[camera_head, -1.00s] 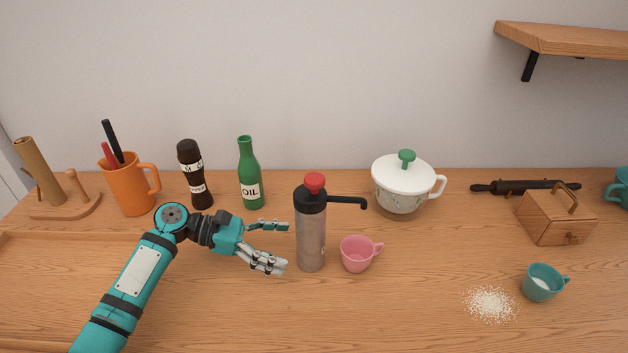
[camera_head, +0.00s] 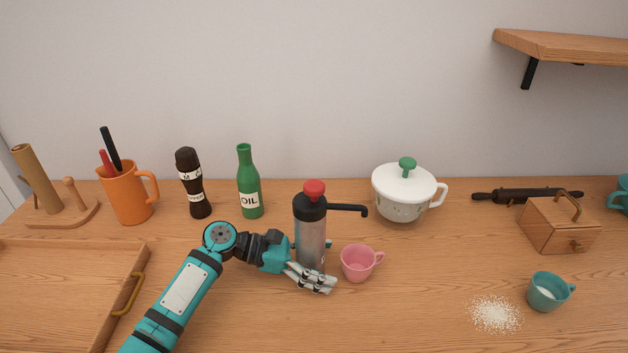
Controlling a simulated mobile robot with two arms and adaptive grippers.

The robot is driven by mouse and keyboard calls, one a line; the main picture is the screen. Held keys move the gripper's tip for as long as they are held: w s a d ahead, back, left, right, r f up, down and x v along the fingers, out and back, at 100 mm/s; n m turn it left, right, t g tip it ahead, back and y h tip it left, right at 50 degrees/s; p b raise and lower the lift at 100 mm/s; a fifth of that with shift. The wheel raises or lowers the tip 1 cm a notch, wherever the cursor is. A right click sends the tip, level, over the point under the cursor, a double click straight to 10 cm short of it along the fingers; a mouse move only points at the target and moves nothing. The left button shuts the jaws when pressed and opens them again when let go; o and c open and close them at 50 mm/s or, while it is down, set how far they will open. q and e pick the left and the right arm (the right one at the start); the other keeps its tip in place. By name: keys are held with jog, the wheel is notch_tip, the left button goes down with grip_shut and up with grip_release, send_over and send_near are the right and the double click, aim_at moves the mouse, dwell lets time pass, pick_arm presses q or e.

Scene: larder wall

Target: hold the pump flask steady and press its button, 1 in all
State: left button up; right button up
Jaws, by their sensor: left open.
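The pump flask (camera_head: 311,236) stands upright on the wooden counter, with a silver body, black top, red button (camera_head: 314,188) and a black spout pointing right. My left gripper (camera_head: 318,262) is at the flask's lower body, open, with its fingers on either side of it. The pale fingers cross in front of the flask's base, and a teal fingertip shows behind it. I cannot tell whether they touch it. Nothing is on the button. A pink cup (camera_head: 357,264) stands just right of the flask, under the spout's side. My right gripper is not in view.
A green oil bottle (camera_head: 249,184), a dark pepper mill (camera_head: 193,187) and an orange mug (camera_head: 127,195) stand at the back left. A white lidded pot (camera_head: 401,197) is behind right. White grains (camera_head: 495,314) lie near a teal cup (camera_head: 546,293). A wooden tray (camera_head: 117,304) is at left.

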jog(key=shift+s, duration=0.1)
pick_arm(q)
jog(key=c, duration=1)
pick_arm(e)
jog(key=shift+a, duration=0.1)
pick_arm(q)
jog(key=shift+c, duration=1)
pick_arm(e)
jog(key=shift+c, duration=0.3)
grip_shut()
pick_arm(q)
jog(key=shift+c, duration=0.2)
dwell(0.5)
